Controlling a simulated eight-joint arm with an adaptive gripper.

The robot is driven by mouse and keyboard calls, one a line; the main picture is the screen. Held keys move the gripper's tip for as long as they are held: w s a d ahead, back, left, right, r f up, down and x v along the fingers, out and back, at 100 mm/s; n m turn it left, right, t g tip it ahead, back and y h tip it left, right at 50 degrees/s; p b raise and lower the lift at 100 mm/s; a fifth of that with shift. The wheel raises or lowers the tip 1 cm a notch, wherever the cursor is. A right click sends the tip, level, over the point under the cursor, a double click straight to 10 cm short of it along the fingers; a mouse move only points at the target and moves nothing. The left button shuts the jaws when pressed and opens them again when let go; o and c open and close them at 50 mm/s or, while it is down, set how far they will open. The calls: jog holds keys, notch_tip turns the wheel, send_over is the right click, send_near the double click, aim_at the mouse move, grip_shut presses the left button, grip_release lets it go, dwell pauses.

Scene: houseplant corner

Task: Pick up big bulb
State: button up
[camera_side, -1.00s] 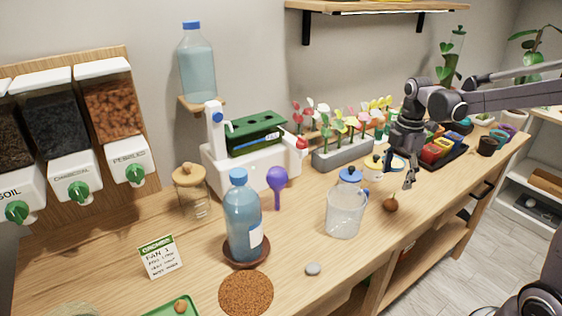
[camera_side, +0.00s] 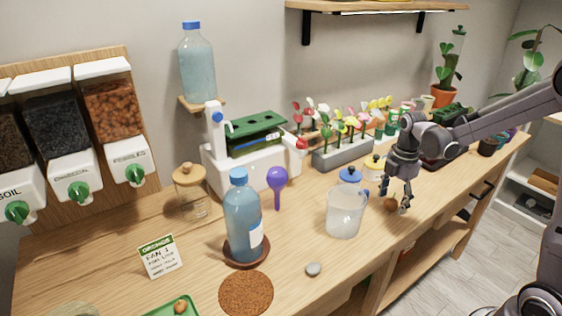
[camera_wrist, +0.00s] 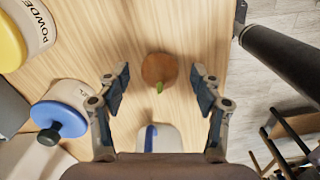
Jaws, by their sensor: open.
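The big bulb (camera_wrist: 159,69) is round and brown with a small green shoot, and it lies on the wooden bench. In the wrist view it sits between and slightly beyond the two fingertips of my gripper (camera_wrist: 160,82), which are spread apart with a gap on each side of it. In the side view my gripper (camera_side: 397,202) points down at the bulb (camera_side: 390,203), with its fingers low around it near the bench's front edge. The fingers hide part of the bulb there. A smaller bulb (camera_side: 180,307) lies on a green tray at the lower left.
A clear jug (camera_side: 345,212) stands just left of my gripper. A blue-lidded jar (camera_wrist: 62,117) and a yellow-lidded powder jar (camera_wrist: 22,35) are close on the left in the wrist view. The bench edge is close on the right.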

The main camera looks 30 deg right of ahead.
jog(key=c, duration=1.2)
jog(key=shift+r, duration=0.1)
